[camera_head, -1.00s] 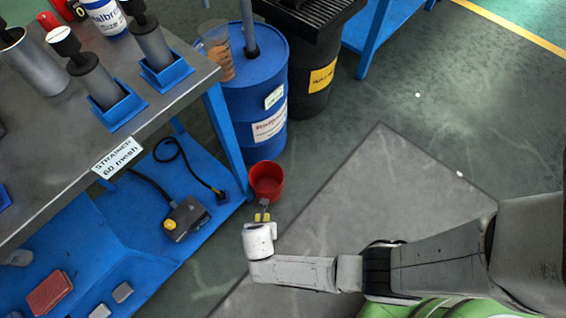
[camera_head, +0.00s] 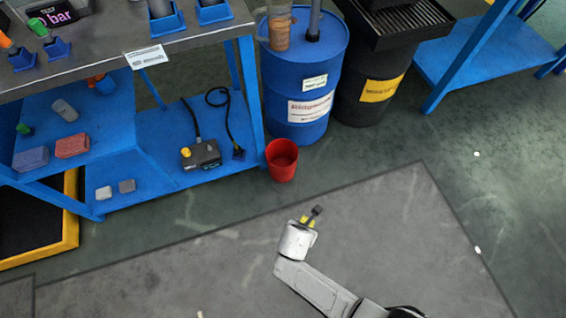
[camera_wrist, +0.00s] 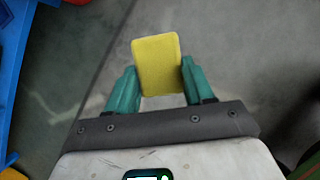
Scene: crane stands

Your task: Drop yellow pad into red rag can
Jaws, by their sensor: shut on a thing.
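The yellow pad (camera_wrist: 157,62) is held upright between the green fingers of my gripper (camera_wrist: 153,88) in the wrist view. In the head view my gripper (camera_head: 309,219) is over the grey floor mat, below and to the right of the red rag can in the picture. The pad is hard to make out there. The red rag can (camera_head: 282,170) stands on the floor, beside the workbench leg and in front of the blue drum. Its open top faces up. My gripper is apart from the can. In the wrist view a small red patch shows at the top edge.
The blue workbench (camera_head: 205,155) stands left of the can, with a grey-and-yellow device (camera_head: 201,155) on its lower shelf. A blue drum (camera_head: 303,85) and a black drum (camera_head: 368,95) stand behind. The floor mat (camera_head: 385,215) around my gripper is clear.

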